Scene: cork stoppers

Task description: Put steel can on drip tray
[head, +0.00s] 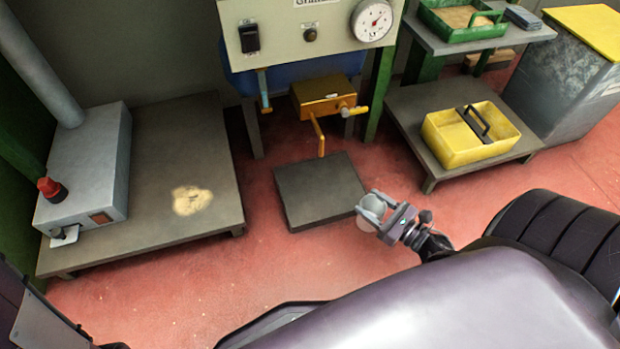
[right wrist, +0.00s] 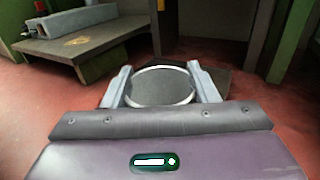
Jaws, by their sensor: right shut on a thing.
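My right gripper (head: 377,212) is shut on the steel can (head: 367,221), which looks pale and small in the head view. In the right wrist view the can (right wrist: 160,88) shows its round top with a bright rim, between the two fingers of the gripper (right wrist: 162,88). The dark grey square slab (head: 318,190), which looks like the drip tray, lies on the red floor under the machine's orange spout. The can is at the slab's right front corner in the head view; its height above the floor is unclear. My left gripper is not in view.
A machine with a dial (head: 373,20) and an orange valve block (head: 322,95) stands above the slab. A low grey platform (head: 150,215) is at left. A yellow caddy (head: 455,150) sits on a low shelf at right. Red floor (head: 270,275) in front is clear.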

